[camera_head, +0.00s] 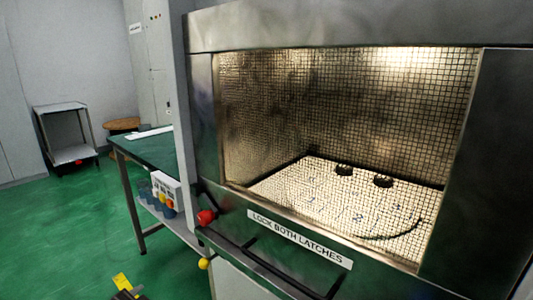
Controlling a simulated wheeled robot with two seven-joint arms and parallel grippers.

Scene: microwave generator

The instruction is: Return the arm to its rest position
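A small yellow piece (122,282) with dark parts below it shows at the bottom edge, left of the middle. The dark parts may be the tip of my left gripper, but too little shows to tell whether it is open or holds the yellow piece. My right gripper is not in view. A large metal chamber (205,110) fills the right side, with its lit, grid-lined inside open to view. On its floor (300,195) lie two small dark round things (383,181). A sign reading "LOCK BOTH LATCHES" (298,239) is on its front edge.
A red knob (206,217) and a yellow knob (204,264) stick out at the chamber's left front. A green-topped table (150,150) with containers on its lower shelf stands left of it. A small metal stand (62,106) is at the back left. The green floor (60,230) is mostly clear.

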